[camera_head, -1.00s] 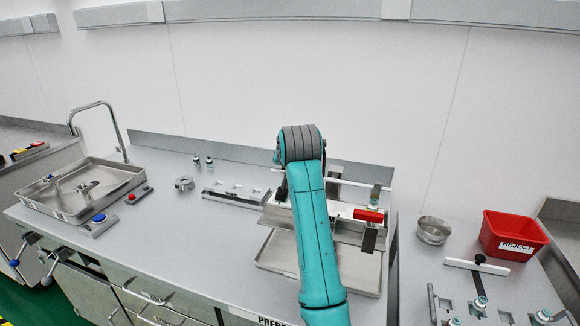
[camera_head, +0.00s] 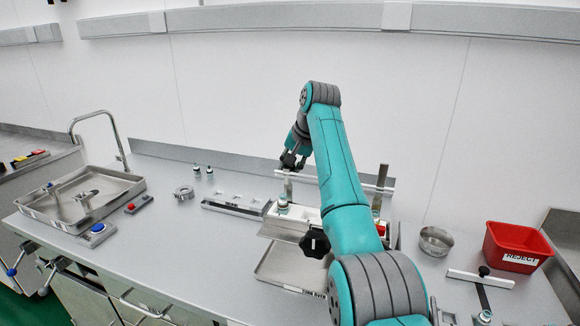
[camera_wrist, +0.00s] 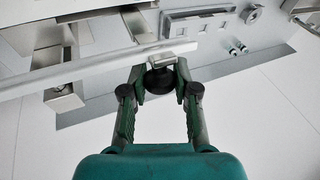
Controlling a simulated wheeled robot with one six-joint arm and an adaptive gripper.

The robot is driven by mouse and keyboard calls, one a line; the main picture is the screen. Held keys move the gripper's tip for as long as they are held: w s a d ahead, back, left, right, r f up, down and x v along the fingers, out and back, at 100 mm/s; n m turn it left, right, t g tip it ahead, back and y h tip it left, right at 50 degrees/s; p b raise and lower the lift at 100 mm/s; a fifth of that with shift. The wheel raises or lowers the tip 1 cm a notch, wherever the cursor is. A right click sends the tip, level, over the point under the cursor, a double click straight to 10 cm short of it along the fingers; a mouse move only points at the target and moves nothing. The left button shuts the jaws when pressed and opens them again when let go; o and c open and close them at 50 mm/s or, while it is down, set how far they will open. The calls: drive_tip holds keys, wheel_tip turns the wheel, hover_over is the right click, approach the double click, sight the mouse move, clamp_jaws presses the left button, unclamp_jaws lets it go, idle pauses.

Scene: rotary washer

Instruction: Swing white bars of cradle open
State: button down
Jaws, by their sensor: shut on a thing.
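The cradle (camera_head: 283,228) stands on the bench in the middle of the head view, partly hidden behind my arm. A long white bar (camera_head: 378,187) runs along its back between metal posts and passes behind my arm. In the wrist view the white bar (camera_wrist: 95,63) crosses from left to centre. My gripper (camera_head: 291,163) is at the left end of the bar. In the wrist view my gripper (camera_wrist: 160,82) is shut on a black knob (camera_wrist: 159,82) beside the bar and under a small metal plate. A black star knob (camera_head: 314,243) shows at the cradle's front.
A metal tray (camera_head: 272,276) lies below the cradle. A slotted rail (camera_head: 233,208), a metal ring (camera_head: 183,192) and two small vials (camera_head: 203,171) lie to its left. A sink (camera_head: 45,205) is far left. A red reject bin (camera_head: 512,243) and a bowl (camera_head: 435,240) are right.

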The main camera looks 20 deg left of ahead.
drive_tip(key=shift+w+f+g, duration=0.2)
drive_tip(key=shift+w+g, duration=0.2)
drive_tip(key=shift+g, duration=0.5)
idle(0.3)
drive_tip(key=c, duration=0.9)
unclamp_jaws()
drive_tip(key=v, duration=1.2)
